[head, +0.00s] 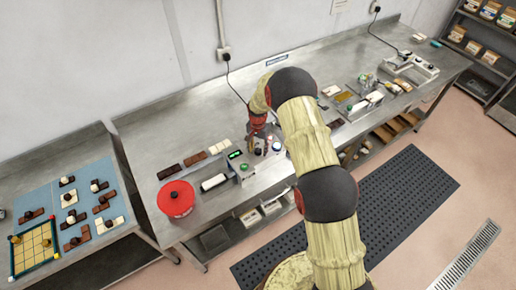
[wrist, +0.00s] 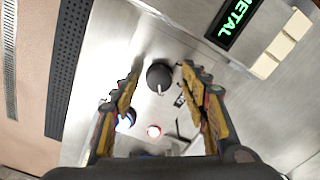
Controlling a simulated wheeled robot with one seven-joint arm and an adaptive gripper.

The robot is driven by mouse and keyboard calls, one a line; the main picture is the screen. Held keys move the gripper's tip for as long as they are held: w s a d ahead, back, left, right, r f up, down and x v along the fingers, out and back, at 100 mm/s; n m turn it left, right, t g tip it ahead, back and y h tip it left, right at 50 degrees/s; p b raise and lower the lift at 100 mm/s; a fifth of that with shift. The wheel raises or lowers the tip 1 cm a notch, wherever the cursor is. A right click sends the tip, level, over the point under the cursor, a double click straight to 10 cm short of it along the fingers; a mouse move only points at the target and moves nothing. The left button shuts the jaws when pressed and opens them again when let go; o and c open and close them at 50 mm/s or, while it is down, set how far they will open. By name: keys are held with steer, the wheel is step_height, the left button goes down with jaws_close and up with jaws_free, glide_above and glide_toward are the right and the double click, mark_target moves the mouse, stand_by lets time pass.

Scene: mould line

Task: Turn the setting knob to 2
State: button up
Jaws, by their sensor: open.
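The setting knob (wrist: 160,76) is a round dark knob with a pale pointer mark, on a grey metal panel in the wrist view. The pointer faces the lower edge of the picture. A small dark label sits right of the knob, too small to read. My gripper (wrist: 161,71) is open, with one yellow-and-dark finger on each side of the knob and gaps showing between them. In the head view my gripper (head: 260,130) is over the machine with the green display (head: 235,154); the knob cannot be made out there.
A red pot (head: 176,198) stands left on the steel bench (head: 150,130). A black mat (head: 405,195) covers the floor.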

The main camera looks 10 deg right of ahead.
steer(key=shift+s, duration=0.1)
steer(key=c, duration=1.1)
steer(key=shift+c, duration=0.3)
